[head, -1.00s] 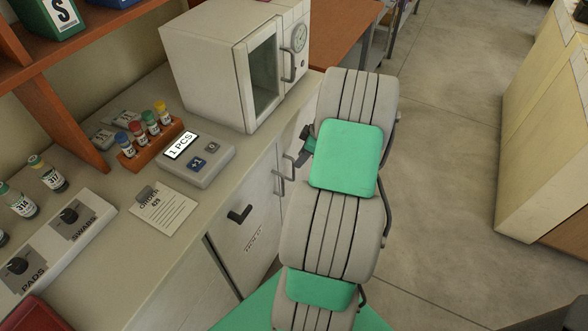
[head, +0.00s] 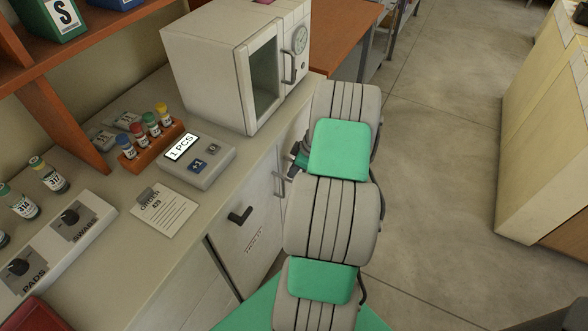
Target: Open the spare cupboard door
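Pale cupboard fronts run under the counter. One front (head: 236,262) has a black handle (head: 240,215) and a small label too blurred to read. Farther along, a metal bar handle (head: 279,183) shows on another pale door, close to my arm; I cannot tell which door is the spare one. These doors look closed. A dark part of my gripper (head: 298,156) shows at the left edge of my arm, close to the cupboard fronts beyond that metal handle. Its fingertips are hidden, so its opening and any contact cannot be seen.
A white incubator (head: 205,70) with a glass door stands on the counter (head: 135,262). A counting device (head: 197,160), a vial rack (head: 150,147) and an order sheet (head: 165,210) lie nearer. Open floor (head: 440,190) is right of my arm, before a pale cabinet (head: 545,130).

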